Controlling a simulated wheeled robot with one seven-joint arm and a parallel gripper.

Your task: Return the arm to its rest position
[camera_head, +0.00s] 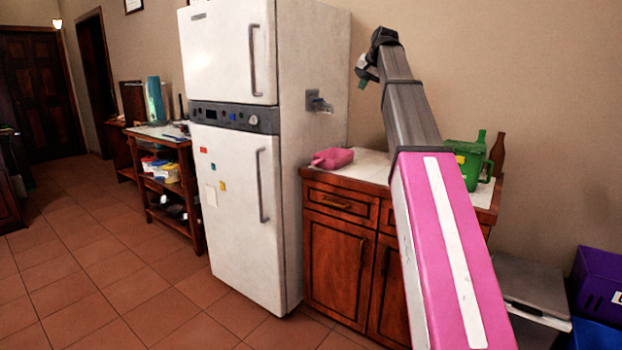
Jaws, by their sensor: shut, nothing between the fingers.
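My arm reaches up from the lower right, with a pink and white lower link and a grey upper link. It is extended above the small wooden cabinet and bends over at its dark wrist. My gripper (363,79) is small at the far end, pointing down in front of the beige wall, to the right of the fridge. It is shut and holds nothing. It hangs in the air well above the countertop, apart from everything there.
A white fridge (236,190) stands left of the cabinet (335,262). A grey bin (530,285) and purple crate (602,285) are at right. Tiled floor is clear at left.

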